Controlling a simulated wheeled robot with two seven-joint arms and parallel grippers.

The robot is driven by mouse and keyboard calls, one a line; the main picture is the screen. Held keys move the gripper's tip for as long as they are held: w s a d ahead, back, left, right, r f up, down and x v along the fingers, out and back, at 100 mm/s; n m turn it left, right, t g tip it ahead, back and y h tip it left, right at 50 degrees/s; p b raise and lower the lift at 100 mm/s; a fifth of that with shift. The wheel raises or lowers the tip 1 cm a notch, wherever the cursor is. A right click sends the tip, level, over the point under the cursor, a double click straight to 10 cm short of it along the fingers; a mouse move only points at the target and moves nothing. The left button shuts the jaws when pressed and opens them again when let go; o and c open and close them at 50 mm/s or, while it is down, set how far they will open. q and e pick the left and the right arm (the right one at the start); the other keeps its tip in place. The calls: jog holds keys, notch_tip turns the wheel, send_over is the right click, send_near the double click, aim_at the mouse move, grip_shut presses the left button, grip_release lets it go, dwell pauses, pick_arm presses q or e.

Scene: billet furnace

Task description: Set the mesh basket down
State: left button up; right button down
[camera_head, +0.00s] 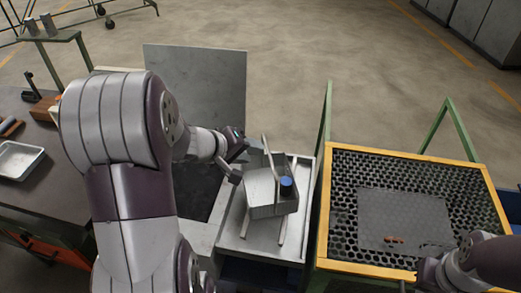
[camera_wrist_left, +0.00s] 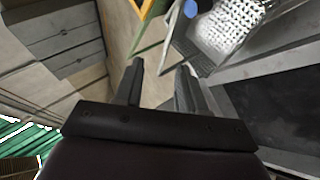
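The mesh basket (camera_head: 268,208) is a grey box with an upright handle (camera_head: 269,165) and a round blue piece at its right side. It is over two pale rails on a white-edged stand (camera_head: 240,245), and appears to rest on them. In the left wrist view the mesh (camera_wrist_left: 232,28) shows at the upper right, beyond the fingers. My left gripper (camera_head: 235,160) is just left of the basket, its fingers apart with nothing seen between them (camera_wrist_left: 163,88). My right gripper (camera_head: 428,275) is low over the perforated table's front right; its fingers are unclear.
A yellow-framed perforated table (camera_head: 340,220) stands to the right, with a grey plate and small orange pieces on it. A dark opening (camera_head: 195,190) and an upright grey panel (camera_head: 197,80) lie left of the stand. A workbench (camera_head: 50,185) with a metal tray is far left.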

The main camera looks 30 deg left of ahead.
pick_arm(q)
jog(key=s+d+f+m+g+y, duration=0.2)
jog(key=s+d+m+g, duration=0.2)
jog(key=s, duration=0.2)
jog(key=s+d+f+m+g+y, duration=0.2)
jog(key=s+d+f+m+g, duration=0.1)
jog(key=s, duration=0.4)
jog(key=d+m+g, duration=0.1)
jog(key=d+m, duration=0.1)
jog(key=shift+s+f+m, duration=0.15)
jog(key=shift+f+m, duration=0.15)
